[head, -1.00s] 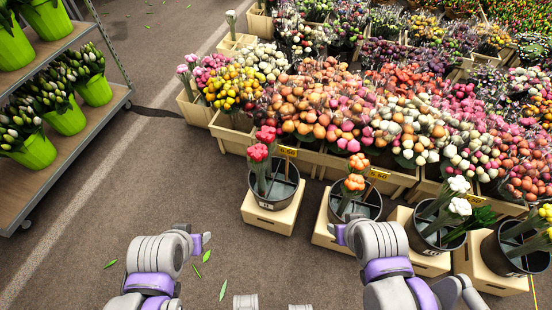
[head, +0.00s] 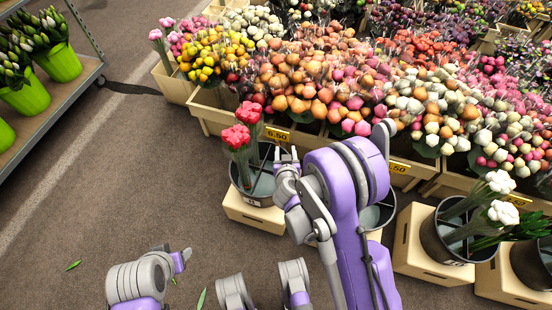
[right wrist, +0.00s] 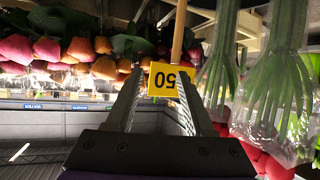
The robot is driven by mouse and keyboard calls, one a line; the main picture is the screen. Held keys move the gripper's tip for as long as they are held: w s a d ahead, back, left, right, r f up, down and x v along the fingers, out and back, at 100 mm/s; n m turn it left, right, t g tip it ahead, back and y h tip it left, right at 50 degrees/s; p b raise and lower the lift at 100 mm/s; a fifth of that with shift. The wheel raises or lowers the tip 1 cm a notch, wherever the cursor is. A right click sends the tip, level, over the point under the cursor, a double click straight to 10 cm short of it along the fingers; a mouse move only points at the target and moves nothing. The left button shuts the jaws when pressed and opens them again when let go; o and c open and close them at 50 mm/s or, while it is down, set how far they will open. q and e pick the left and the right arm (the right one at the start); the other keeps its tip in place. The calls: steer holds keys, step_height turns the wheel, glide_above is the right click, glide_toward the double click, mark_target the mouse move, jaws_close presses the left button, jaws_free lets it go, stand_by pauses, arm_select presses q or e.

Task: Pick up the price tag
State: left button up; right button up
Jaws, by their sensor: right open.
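The yellow price tag (head: 277,133) reads 6.50 and stands at the front edge of a flower crate, just behind the bucket of red tulips. My right gripper (head: 286,154) is open in front of and slightly below it in the head view. In the right wrist view the tag (right wrist: 164,79) appears upside down on a wooden stick, between the two open fingers (right wrist: 160,95) of my right gripper. I cannot tell whether either finger touches it.
A black bucket (head: 242,186) of red tulips (head: 240,139) stands on a wooden crate (head: 250,213), close below the right gripper. White tulips (head: 497,200) stand at right. Another yellow tag (head: 400,167) is behind my right arm. Tulip stems (right wrist: 272,90) hang close to the right finger.

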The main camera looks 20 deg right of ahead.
mark_target(277, 144)
step_height(277, 144, down, 6)
steer(key=a+b, duration=0.2)
steer(key=shift+t+y, duration=0.3)
steer(key=shift+t, duration=0.2)
steer(key=x, duration=1.1)
steer(key=shift+w+f+p, duration=0.1)
steer(key=shift+w+p, duration=0.2)
steer(key=shift+w, duration=0.1)
arm_select(q)
steer(key=shift+s+x, duration=0.25)
steer(key=shift+x, duration=1)
arm_select(e)
jaws_close()
arm_select(q)
steer(key=shift+f, duration=0.1)
